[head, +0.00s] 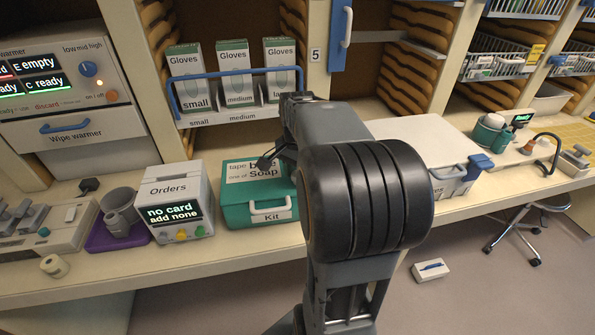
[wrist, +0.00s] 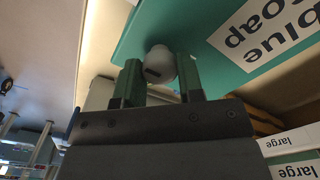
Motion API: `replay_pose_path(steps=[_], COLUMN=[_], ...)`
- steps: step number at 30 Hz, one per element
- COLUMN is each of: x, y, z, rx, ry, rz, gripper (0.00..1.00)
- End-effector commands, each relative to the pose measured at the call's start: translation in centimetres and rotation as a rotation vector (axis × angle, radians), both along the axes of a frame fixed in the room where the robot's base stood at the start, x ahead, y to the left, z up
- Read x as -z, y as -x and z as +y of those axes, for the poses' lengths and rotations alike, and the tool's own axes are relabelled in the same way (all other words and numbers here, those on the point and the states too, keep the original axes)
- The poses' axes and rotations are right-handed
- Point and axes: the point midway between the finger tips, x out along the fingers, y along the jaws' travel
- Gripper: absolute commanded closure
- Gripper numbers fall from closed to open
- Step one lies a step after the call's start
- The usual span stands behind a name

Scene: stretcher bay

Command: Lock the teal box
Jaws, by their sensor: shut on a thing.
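The teal box (head: 235,213) stands closed on the counter. It has a white lid label (head: 254,171), partly covered by my arm, and a white front handle (head: 270,211) above a "Kit" label. My gripper (head: 268,160) is at the right part of its lid. In the wrist view, the two dark green fingers of my gripper (wrist: 158,80) are closed around a round grey-white knob (wrist: 158,62) with a dark slot. The knob sits against the teal surface (wrist: 185,25) beside the label. The frames do not show clearly whether it is turned to locked.
An Orders terminal (head: 177,203) reading "no card, add none" stands just left of the box. Glove boxes (head: 237,73) stand behind it on a shelf with a blue rail (head: 240,74). A white-lidded container (head: 450,180) is to the right. My arm hides the counter between.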

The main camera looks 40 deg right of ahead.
Motion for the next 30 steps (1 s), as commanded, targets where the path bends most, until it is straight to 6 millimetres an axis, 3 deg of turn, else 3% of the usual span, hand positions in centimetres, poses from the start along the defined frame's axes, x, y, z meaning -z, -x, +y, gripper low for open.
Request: replay_pose_path(steps=[3,4,12,22,30], x=[0.0,0.0,0.0,-0.6,-5.5], y=[0.0,0.0,0.0,0.0,-0.1], z=[0.0,0.0,0.0,0.0,0.0], rx=[0.001,0.001,0.0,-0.001,-0.001], ry=[0.0,0.0,0.0,0.0,0.002], rz=[-0.001,-0.001,0.0,-0.001,-0.005], gripper=[0.89,0.64,0.39,0.39,0.39])
